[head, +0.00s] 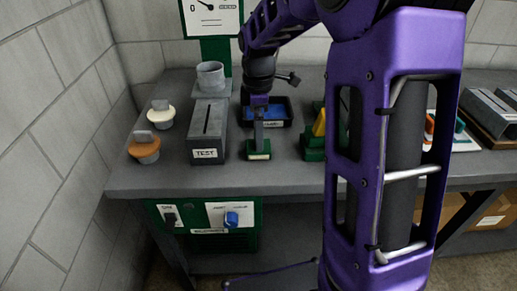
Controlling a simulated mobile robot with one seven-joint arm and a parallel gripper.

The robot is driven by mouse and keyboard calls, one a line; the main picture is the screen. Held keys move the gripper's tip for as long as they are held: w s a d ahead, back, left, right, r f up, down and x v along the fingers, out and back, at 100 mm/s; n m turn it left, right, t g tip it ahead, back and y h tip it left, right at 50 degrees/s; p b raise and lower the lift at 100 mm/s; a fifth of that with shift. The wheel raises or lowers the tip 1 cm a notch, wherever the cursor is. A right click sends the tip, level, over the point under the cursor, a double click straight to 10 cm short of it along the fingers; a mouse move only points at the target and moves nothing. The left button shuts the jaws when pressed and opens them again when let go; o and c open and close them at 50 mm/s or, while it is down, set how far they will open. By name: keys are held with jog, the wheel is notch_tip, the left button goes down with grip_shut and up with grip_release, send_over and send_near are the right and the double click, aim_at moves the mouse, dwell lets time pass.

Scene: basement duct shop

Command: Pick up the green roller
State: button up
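My gripper (259,106) points down over the bench, seen small and from behind the arm. Below it stands a green block-like piece (258,150) with a pale label on its front and a grey upright part rising toward the fingers. I cannot tell whether the fingers touch or hold that upright part. Another green piece (312,147) with a yellow part on top stands to the right, partly hidden by my purple arm. Neither green piece clearly shows a roller shape, so I cannot tell which is the green roller.
A grey slotted box (207,150) labelled TEST stands left of my gripper, with a grey cup (210,75) behind it. White (161,117) and orange (144,150) knobbed pieces sit farther left. A dark blue tray (281,110) lies behind the gripper. The bench's front strip (240,179) is clear.

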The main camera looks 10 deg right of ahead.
notch_tip(320, 180, down, 5)
jog(key=shift+f+b, duration=0.15)
jog(key=shift+b, duration=0.5)
jog(key=c, duration=1.5)
jog(key=shift+o, duration=0.2)
notch_tip(320, 180, up, 10)
jog(key=shift+r+p, duration=0.1)
jog(key=shift+p, duration=0.95)
